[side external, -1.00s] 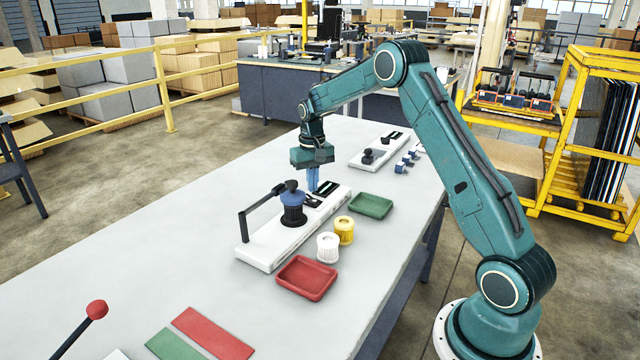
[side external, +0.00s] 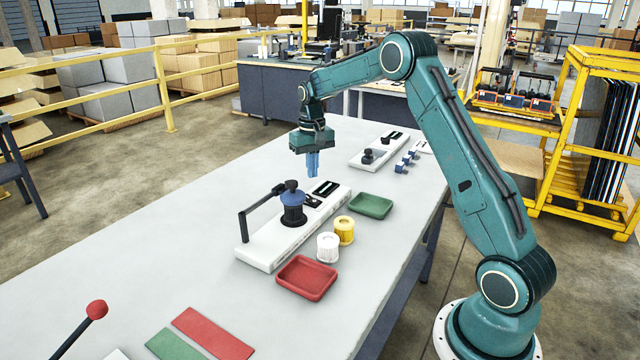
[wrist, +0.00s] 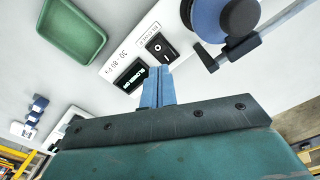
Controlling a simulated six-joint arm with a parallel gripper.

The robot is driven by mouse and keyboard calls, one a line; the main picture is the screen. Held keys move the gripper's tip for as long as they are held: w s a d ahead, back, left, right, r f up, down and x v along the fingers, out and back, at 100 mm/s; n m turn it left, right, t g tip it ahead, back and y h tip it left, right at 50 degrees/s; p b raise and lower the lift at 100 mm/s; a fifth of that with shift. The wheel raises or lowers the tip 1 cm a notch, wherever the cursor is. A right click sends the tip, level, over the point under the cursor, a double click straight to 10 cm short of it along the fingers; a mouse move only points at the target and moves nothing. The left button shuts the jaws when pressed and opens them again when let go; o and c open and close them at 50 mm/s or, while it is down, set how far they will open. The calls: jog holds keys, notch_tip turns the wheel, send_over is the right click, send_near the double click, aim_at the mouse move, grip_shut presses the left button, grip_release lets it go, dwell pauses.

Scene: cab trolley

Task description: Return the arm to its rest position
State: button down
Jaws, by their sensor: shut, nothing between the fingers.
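My gripper (side external: 313,165) is shut and empty, its blue fingers pointing down. It hangs in the air above the back end of a white device (side external: 275,250), clear of it. In the wrist view the shut fingers (wrist: 158,87) show in front of the device's black rocker switch (wrist: 162,47) and small dark display (wrist: 130,77). The device carries a blue and black round part (side external: 293,207) with a dark bent arm beside it. The wrist view shows this round part at the top right.
A green tray (side external: 371,206), a yellow ribbed cap (side external: 344,230), a white ribbed cap (side external: 328,247) and a red tray (side external: 306,277) stand right of the device. A second white device (side external: 372,154) and small blue blocks (side external: 402,165) lie farther back.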

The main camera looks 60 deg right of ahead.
jog(key=s+a+r+n+t, duration=0.3)
jog(key=s+a+r, duration=0.9)
jog(key=a+r, duration=0.25)
jog(key=s+a+n+t, duration=0.1)
jog(key=s+a, duration=0.3)
jog(key=s, duration=0.6)
jog(key=s+a+n+t, duration=0.1)
jog(key=s+a, duration=0.3)
jog(key=s, duration=0.6)
jog(key=shift+a+f+n+t, duration=0.25)
jog(key=shift+a+n+t, duration=0.1)
jog(key=shift+n, duration=0.15)
jog(key=shift+w+r, duration=0.1)
jog(key=shift+w, duration=0.1)
